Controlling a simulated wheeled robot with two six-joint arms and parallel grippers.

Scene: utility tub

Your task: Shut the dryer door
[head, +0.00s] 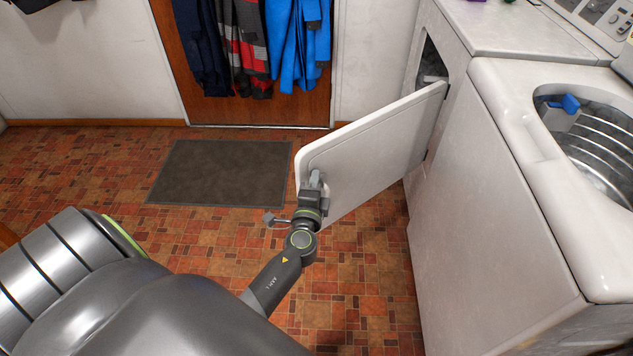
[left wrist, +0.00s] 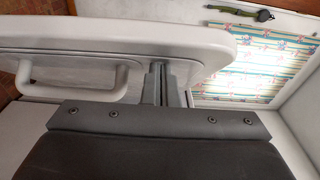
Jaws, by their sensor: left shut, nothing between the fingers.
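The white dryer door (head: 375,145) stands open, swung out from the front of the white dryer (head: 475,30), with part of the dark opening (head: 431,62) showing behind it. My left gripper (head: 315,178) is shut and empty at the outer, free end of the door, close against its face. In the left wrist view the shut fingers (left wrist: 158,80) are at the door (left wrist: 130,38), and a white handle (left wrist: 85,85) shows on it to the left. I cannot tell whether the fingertips touch the door. My right gripper is not in view.
A white washer (head: 520,110) with an open tub stands at the right, beside the dryer. A dark mat (head: 220,172) lies on the red tiled floor. Clothes (head: 250,45) hang on a brown door (head: 175,50) at the back.

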